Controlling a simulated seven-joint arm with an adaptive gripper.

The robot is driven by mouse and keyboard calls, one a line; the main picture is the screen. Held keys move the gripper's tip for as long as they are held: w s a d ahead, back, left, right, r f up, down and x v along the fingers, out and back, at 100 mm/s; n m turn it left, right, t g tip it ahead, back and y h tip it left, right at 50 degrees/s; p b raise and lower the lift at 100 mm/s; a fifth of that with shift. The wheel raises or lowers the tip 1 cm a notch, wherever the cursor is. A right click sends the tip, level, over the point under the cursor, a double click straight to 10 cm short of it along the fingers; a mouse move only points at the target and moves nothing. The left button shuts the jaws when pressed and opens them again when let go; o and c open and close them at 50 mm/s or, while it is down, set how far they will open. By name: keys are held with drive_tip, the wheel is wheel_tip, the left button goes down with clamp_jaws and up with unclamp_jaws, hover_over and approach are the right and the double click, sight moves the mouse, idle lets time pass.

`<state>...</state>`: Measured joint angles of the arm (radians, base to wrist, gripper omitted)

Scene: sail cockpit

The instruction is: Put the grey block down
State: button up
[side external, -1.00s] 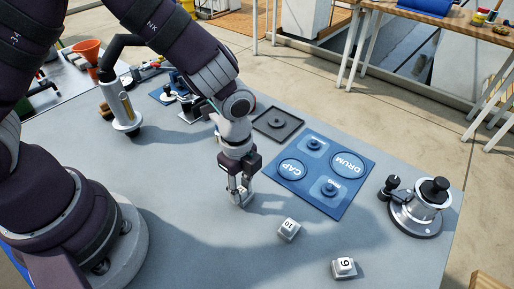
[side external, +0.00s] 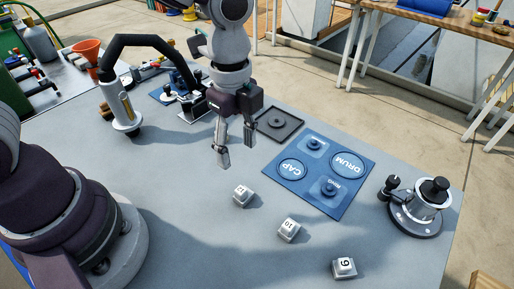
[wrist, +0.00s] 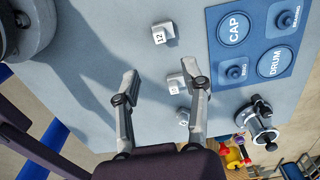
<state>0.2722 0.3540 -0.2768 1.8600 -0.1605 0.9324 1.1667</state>
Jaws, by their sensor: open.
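A grey block marked 12 (wrist: 165,35) rests on the blue-grey table, apart from my gripper; it also shows in the side view (side external: 242,194). My gripper (side external: 236,148) is open and empty, raised above the table and behind the block in the side view. In the wrist view its two fingers (wrist: 165,84) are spread wide. A second grey block, marked 10 (side external: 289,229), and a third, marked 6 or 9 (side external: 344,267), stand in a rough row with the first. In the wrist view the second block (wrist: 173,84) appears between the fingers, but lies beyond them on the table.
A blue mat (side external: 340,207) labelled CAP and DRUM lies to the right, with a dark square tray (side external: 262,132) behind it. A winch-like metal fitting (side external: 416,215) stands at the right edge. A curved-arm tool (side external: 124,112) stands at left.

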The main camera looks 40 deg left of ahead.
drive_tip(key=s+a+r+n+t, duration=0.5)
drive_tip(key=a+r+n, duration=0.3)
drive_tip(key=n, duration=1)
drive_tip(key=s+a, duration=0.1)
drive_tip(key=a, duration=0.2)
drive_tip(key=shift+a+r+t, duration=0.25)
drive_tip(key=shift+r+t, duration=0.05)
drive_tip(key=shift+r, duration=0.05)
